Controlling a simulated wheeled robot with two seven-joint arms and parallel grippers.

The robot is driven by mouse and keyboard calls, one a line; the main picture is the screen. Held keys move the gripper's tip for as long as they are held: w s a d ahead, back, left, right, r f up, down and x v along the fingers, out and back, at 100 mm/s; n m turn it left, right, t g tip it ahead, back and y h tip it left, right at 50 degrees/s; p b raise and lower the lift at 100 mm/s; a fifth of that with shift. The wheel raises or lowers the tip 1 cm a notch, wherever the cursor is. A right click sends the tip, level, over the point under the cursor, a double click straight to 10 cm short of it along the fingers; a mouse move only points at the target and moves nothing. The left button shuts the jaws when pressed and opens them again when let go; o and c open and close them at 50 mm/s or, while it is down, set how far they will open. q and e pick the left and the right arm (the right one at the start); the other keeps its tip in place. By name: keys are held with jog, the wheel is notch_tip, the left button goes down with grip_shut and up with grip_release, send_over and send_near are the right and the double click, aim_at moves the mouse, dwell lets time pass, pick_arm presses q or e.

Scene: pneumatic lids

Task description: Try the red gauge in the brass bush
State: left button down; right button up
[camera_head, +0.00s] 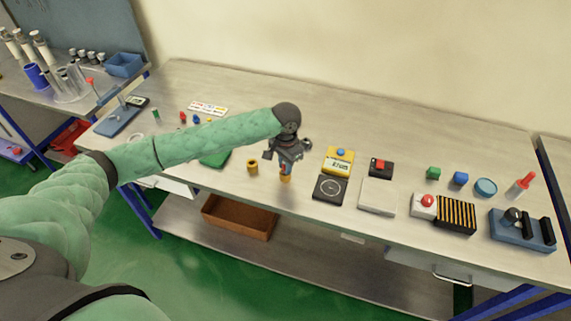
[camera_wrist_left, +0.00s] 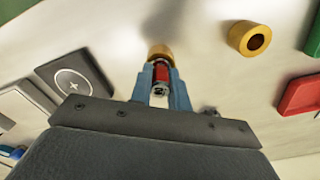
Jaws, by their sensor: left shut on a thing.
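My left gripper (camera_head: 287,168) is shut on the red gauge (camera_wrist_left: 161,72), which shows as a red body with a dark and silver end between the blue-grey fingers. A brass bush (camera_head: 285,179) stands directly under the fingertips; in the left wrist view this bush (camera_wrist_left: 159,50) is partly hidden behind the gauge. I cannot tell whether the gauge's lower end is inside the bore or just above it. A second brass bush (camera_head: 252,166) stands a little to the left, and its open hole shows in the left wrist view (camera_wrist_left: 249,38). My right gripper is not in view.
A black pad with a white circle (camera_head: 330,188) lies close right of the gripper, with a yellow device (camera_head: 339,160) behind it. A green tray (camera_head: 214,159) lies left. An orange-brown bin (camera_head: 238,217) sits on the lower shelf. The bench behind the gripper is clear.

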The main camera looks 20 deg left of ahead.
pick_arm(q)
jog(key=shift+r+p, duration=1.3)
dwell(1.2)
jog(key=shift+r+p, duration=1.2)
jog(key=shift+r, duration=1.25)
